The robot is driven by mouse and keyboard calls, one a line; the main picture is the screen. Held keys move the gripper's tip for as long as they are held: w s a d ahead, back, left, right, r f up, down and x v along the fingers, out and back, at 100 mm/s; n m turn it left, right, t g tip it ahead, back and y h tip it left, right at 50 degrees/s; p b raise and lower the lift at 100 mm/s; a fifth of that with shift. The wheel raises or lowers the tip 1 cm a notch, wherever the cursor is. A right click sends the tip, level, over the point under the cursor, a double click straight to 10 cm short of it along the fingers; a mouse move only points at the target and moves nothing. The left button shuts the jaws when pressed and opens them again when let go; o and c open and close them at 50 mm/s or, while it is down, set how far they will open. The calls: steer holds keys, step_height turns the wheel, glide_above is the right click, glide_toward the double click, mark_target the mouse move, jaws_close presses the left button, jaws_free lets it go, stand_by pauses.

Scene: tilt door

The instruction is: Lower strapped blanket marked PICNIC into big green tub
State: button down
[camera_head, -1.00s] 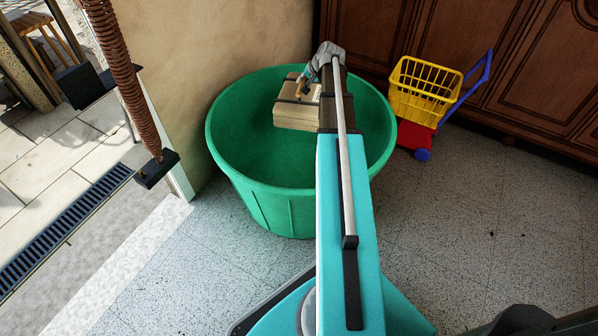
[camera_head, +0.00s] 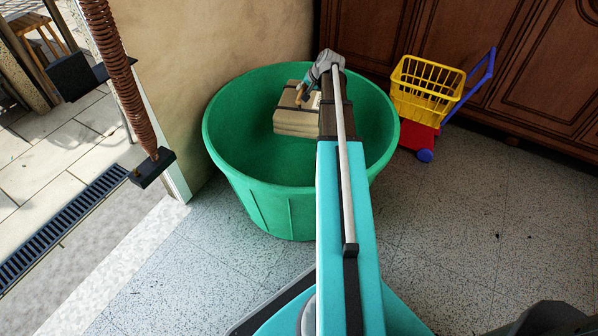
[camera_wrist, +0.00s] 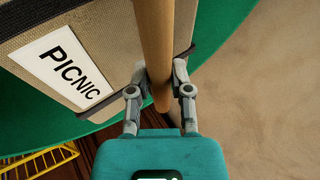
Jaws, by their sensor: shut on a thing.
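The strapped blanket is a folded beige bundle (camera_head: 296,121) with dark straps and a wooden handle. In the wrist view its white label (camera_wrist: 62,66) reads PICNIC, and the round wooden handle (camera_wrist: 154,45) runs between my fingers. My gripper (camera_wrist: 160,88) is shut on that handle; in the head view my gripper (camera_head: 313,80) is at the bundle's upper right. The big green tub (camera_head: 255,180) stands on the floor. The blanket appears within the tub's rim; whether it touches the bottom is not clear. My arm hides part of the tub's right side.
A yellow toy basket cart (camera_head: 425,90) with red base and blue handle stands right of the tub. Dark wooden cabinets (camera_head: 520,65) are behind. A beige wall (camera_head: 185,90) and open doorway are at left, with a coil spring (camera_head: 120,75) hanging there.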

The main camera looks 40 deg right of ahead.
steer(key=shift+c, duration=2.3)
jaws_free()
steer(key=shift+w, duration=0.1)
steer(key=a, duration=0.4)
steer(key=a+n+g, duration=0.1)
steer(key=a, duration=0.3)
steer(key=a+f+n, duration=0.1)
steer(key=a, duration=0.3)
steer(key=shift+s+a+f+g+y, duration=0.1)
steer(key=shift+s+a+g+y, duration=0.1)
steer(key=shift+a+g+y, duration=0.15)
steer(key=s+a+f+n+g+h, duration=0.1)
steer(key=s+a+n+g, duration=0.3)
steer(key=a, duration=0.6)
steer(key=s+a+f+n, duration=0.1)
steer(key=s+a+n, duration=0.1)
steer(key=s+a, duration=0.7)
steer(key=s+a+n+g+h, duration=0.1)
steer(key=s+a+n+g, duration=0.15)
steer(key=a, duration=0.95)
step_height(320, 180, up, 34)
steer(key=p, duration=3.5)
steer(key=shift+s+a+r+t, duration=0.15)
steer(key=shift+s+r+t, duration=0.1)
steer(key=shift+t, duration=0.15)
